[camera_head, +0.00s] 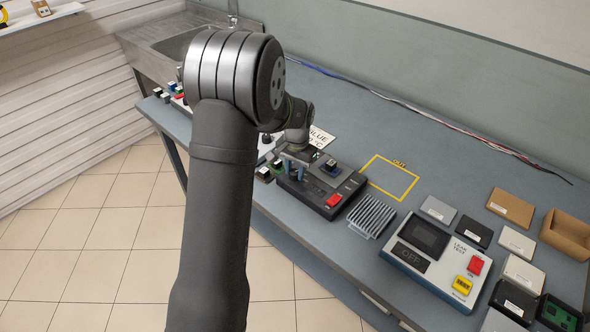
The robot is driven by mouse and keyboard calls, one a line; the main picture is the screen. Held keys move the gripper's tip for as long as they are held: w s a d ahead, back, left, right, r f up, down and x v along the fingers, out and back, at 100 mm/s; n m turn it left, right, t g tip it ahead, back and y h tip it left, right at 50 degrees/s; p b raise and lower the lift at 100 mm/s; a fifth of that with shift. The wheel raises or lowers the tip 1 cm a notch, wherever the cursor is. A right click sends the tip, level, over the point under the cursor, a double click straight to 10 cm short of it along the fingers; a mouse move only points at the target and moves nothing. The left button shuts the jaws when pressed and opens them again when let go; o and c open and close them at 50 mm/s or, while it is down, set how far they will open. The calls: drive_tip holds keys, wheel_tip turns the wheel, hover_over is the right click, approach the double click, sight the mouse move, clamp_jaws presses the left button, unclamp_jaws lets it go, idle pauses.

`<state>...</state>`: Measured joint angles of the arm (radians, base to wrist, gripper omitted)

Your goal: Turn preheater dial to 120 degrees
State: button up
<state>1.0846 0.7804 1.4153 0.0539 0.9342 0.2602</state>
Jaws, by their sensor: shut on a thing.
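A black box-shaped unit (322,205), which looks like the preheater, sits near the front edge of the bench. It has a red switch (334,200) and a raised dark block (331,170) on top. My gripper (297,161) points down at the rear left part of this unit. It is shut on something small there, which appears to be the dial. The dial's pointer and markings are hidden or too small to read. A white card with black lettering (321,138) stands just behind my gripper and is partly covered by it.
A finned metal heatsink (371,216) sits right of the unit, then a leak tester (437,262). A yellow-outlined square (376,193) on the bench is empty. Several small boxes and an open cardboard box (568,233) are at the right. Cables run along the wall.

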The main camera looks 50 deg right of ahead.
sight(297, 173)
drive_tip(key=shift+r, duration=0.1)
drive_tip(key=o, duration=1)
drive_tip(key=r, duration=1.7)
drive_tip(key=shift+s+d+r, duration=0.1)
drive_tip(key=shift+s+r, duration=0.1)
drive_tip(key=shift+s, duration=0.2)
drive_tip(key=shift+f, duration=0.1)
drive_tip(key=f, duration=1.7)
drive_tip(key=shift+w+f, duration=0.2)
drive_tip(key=shift+w, duration=0.2)
drive_tip(key=shift+r, duration=0.1)
